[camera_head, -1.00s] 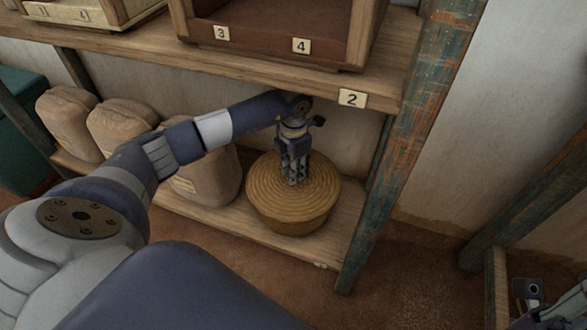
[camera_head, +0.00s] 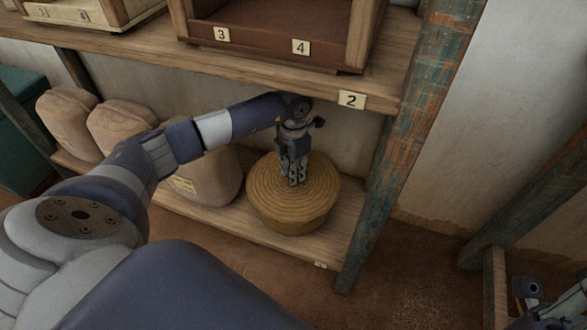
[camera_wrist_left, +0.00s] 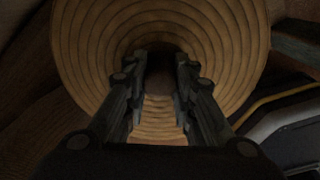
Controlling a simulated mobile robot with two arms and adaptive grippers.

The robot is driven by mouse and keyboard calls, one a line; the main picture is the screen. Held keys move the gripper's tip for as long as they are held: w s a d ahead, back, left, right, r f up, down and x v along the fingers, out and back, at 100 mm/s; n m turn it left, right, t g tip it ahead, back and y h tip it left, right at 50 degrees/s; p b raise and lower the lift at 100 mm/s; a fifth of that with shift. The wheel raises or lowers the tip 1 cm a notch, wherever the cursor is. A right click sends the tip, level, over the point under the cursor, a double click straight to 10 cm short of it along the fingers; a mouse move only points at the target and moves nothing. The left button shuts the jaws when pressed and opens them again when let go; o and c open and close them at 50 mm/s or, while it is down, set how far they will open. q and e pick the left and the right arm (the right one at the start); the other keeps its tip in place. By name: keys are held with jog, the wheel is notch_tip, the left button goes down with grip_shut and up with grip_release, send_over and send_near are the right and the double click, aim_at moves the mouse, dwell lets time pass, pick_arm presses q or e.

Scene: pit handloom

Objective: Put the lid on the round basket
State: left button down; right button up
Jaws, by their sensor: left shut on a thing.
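The round basket (camera_head: 292,222) stands on the lower shelf, a tan woven bowl shape with sloping sides. The round ringed lid (camera_head: 262,187) lies over its top and looks level. I see no clear gap between lid and rim. My left gripper (camera_head: 293,182) points down at the lid's middle. In the left wrist view the lid (camera_wrist_left: 85,50) fills the upper part. The left fingers (camera_wrist_left: 160,85) are around a dark part at its centre, likely its knob, mostly hidden. Part of my right arm shows at the bottom right corner; its fingers cannot be made out.
Several tan sacks (camera_head: 205,175) stand left of the basket on the lower shelf (camera_head: 325,245). The upper shelf edge (camera_head: 240,70), with tag 2 (camera_head: 351,100), is close above my left wrist. A worn blue-brown post (camera_head: 400,160) stands right of the basket.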

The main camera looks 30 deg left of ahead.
dwell(0.7)
pick_arm(q)
jog(key=c, duration=1.3)
grip_release()
jog(key=shift+o, duration=0.7)
jog(key=o, duration=0.4)
jog(key=shift+c, duration=0.2)
